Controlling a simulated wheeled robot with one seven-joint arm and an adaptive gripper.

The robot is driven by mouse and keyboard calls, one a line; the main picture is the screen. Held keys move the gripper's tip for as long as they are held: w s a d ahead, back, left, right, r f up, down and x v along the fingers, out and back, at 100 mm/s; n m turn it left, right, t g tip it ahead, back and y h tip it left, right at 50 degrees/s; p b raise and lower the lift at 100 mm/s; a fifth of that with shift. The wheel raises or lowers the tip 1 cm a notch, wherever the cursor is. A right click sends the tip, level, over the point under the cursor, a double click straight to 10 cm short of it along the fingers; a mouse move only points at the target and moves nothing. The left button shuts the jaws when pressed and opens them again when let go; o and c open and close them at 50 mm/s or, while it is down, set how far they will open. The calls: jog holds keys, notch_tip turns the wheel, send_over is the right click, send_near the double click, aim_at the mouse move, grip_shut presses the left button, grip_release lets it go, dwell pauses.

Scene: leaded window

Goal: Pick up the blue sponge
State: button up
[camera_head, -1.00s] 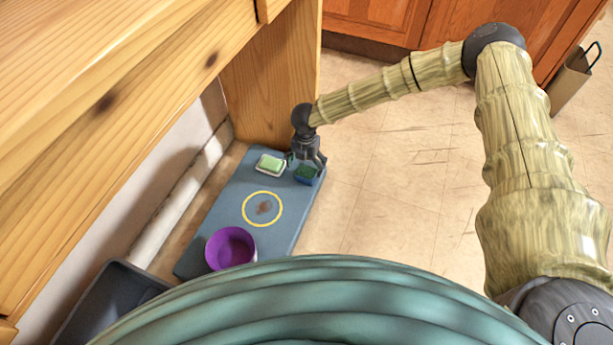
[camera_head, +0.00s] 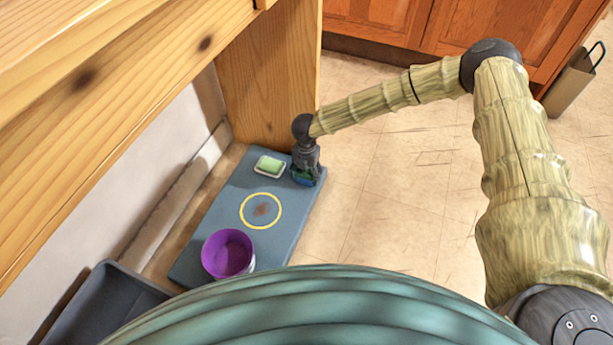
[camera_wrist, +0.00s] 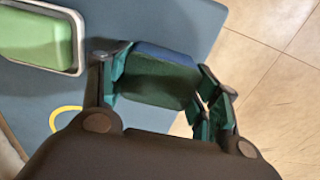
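The blue sponge (camera_head: 303,180) is at the far right end of the blue-grey mat, mostly hidden under my gripper (camera_head: 306,171) in the head view. In the wrist view the sponge (camera_wrist: 155,80) shows a dark green face and a blue edge. It lies between the two fingers of my gripper (camera_wrist: 160,76), with the finger pads against its left and right ends. The gripper looks shut on it. I cannot tell any clear gap between the sponge and the mat (camera_head: 225,205).
A green sponge or soap in a pale dish (camera_head: 269,166) is just left of my gripper. A yellow ring (camera_head: 279,211) with a brown stain inside and a purple bowl (camera_head: 228,254) are nearer. A wooden leg (camera_head: 268,90) stands close behind. Tiled floor lies open to the right.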

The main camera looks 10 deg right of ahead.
aim_at(306, 174)
jog(key=shift+r, duration=0.1)
dwell(0.3)
jog(key=shift+r+p, duration=0.6)
jog(key=shift+r, duration=0.05)
jog(key=r+p, duration=0.1)
jog(key=s+r+p, duration=0.1)
jog(key=shift+a+r+p, duration=0.2)
jog(key=shift+r+p, duration=0.1)
jog(key=shift+r, duration=0.05)
jog(key=s+a+p, duration=0.1)
jog(key=s, duration=0.3)
jog(key=s+a+p, duration=0.1)
jog(key=s+p, duration=0.1)
jog(key=s, duration=0.2)
jog(key=s+a+r+p, duration=0.1)
jog(key=s+a+p, duration=0.1)
jog(key=s, duration=0.3)
jog(key=shift+s+a+f+p, duration=0.1)
jog(key=shift+s+a+p, duration=0.2)
jog(key=shift+s, duration=0.35)
jog(key=shift+c, duration=0.3)
